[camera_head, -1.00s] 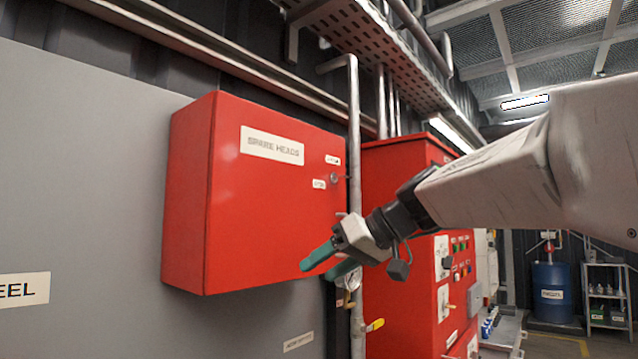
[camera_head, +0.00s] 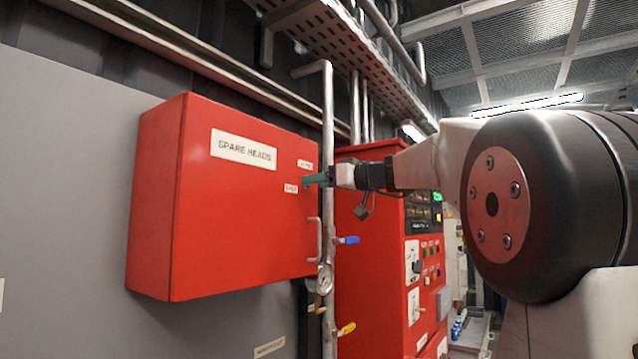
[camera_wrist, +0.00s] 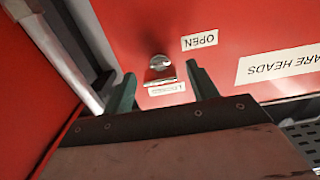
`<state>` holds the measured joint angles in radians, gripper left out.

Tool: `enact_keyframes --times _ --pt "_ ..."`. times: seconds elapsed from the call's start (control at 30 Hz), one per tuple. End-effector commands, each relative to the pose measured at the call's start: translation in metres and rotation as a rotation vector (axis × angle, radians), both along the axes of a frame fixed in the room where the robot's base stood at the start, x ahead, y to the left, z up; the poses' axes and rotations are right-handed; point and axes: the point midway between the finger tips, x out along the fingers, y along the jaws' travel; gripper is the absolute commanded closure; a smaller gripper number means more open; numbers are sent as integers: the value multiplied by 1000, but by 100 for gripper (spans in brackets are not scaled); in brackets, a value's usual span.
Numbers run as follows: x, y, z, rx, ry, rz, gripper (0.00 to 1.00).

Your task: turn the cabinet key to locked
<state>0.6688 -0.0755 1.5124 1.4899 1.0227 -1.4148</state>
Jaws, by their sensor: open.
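The red cabinet (camera_head: 235,215) labelled SPARE HEADS hangs on the grey wall, its door shut. In the wrist view, upside down, the round metal key lock (camera_wrist: 160,63) sits on the red door, with a flat key-like tab just below it in the picture. The OPEN label (camera_wrist: 199,40) and the LOCKED label (camera_wrist: 167,88) are beside it. My gripper (camera_head: 309,181) is at the door's upper right, by the lock, and hides it in the head view. In the wrist view its two green fingers (camera_wrist: 160,88) are apart, one on each side of the lock, with nothing held between them.
A pipe with a gauge (camera_head: 325,276), a blue lever (camera_head: 348,240) and a yellow lever (camera_head: 346,328) runs down beside the cabinet's right side. A red control panel (camera_head: 372,260) stands behind it. The door handle (camera_head: 315,240) sticks out below my gripper.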

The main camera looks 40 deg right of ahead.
Motion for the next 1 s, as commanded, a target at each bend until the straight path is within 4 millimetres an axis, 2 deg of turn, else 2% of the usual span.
enact_keyframes --times 0.27,0.37,0.43,0.47,0.77,1.0 --pt "3 1 0 0 1 0 42" --pt "3 1 0 0 1 0 64" --pt "3 1 0 0 1 0 84" --pt "3 1 0 0 1 0 87" --pt "2 1 -1 21 9 -1 86" --pt "2 1 -1 130 48 -1 86"
